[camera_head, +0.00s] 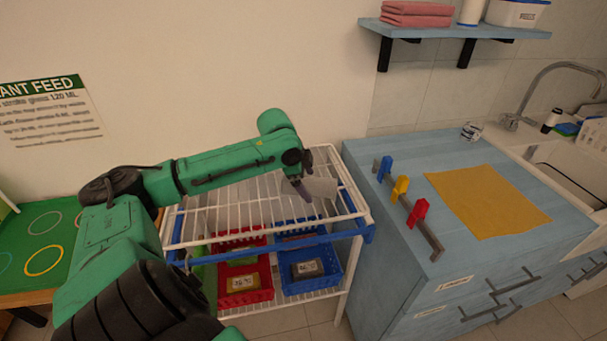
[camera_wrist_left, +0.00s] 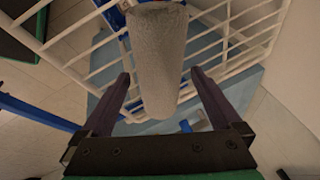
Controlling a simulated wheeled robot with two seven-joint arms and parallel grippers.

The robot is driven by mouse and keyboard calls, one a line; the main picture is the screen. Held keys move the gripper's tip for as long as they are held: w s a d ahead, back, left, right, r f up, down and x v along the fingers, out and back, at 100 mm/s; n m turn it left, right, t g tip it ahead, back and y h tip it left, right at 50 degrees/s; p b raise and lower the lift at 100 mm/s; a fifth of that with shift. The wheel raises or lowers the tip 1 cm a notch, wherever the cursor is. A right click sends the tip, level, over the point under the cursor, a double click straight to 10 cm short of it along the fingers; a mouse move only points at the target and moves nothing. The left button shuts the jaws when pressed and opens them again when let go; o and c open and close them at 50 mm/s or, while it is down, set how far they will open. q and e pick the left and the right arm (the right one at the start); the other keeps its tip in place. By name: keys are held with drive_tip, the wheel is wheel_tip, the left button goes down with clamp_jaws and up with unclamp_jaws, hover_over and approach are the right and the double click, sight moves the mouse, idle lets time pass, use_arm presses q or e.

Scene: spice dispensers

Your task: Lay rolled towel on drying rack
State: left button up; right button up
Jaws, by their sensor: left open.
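The rolled towel (camera_wrist_left: 157,50) is a grey roll in the left wrist view, lying across the white bars of the drying rack (camera_wrist_left: 232,40). In the head view the towel (camera_head: 321,187) shows as a pale grey shape on the right part of the rack (camera_head: 240,205), partly behind my gripper. My left gripper (camera_head: 303,189) is over the rack top. In the left wrist view its fingers (camera_wrist_left: 161,78) are open, one on each side of the towel's near end, with gaps visible. My right gripper is not in view.
Red (camera_head: 243,278) and blue (camera_head: 311,272) baskets sit on the lower shelf. To the right is a blue counter (camera_head: 400,165) with a hook rail (camera_head: 411,217) and yellow cloth (camera_head: 487,201). A wall shelf (camera_head: 455,30) hangs above. A green table (camera_head: 40,240) is at left.

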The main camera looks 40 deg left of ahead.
sight(307, 182)
use_arm(q)
drive_tip(key=shift+s+a+r, duration=0.2)
drive_tip(key=shift+r, duration=0.15)
drive_tip(key=b+v, duration=0.3)
drive_tip(key=v, duration=0.1)
drive_tip(key=shift+s+d+r, duration=0.1)
drive_tip(key=shift+d, duration=0.15)
drive_tip(key=v, duration=0.6)
drive_tip(key=shift+r, duration=0.35)
drive_tip(key=shift+a, duration=0.1)
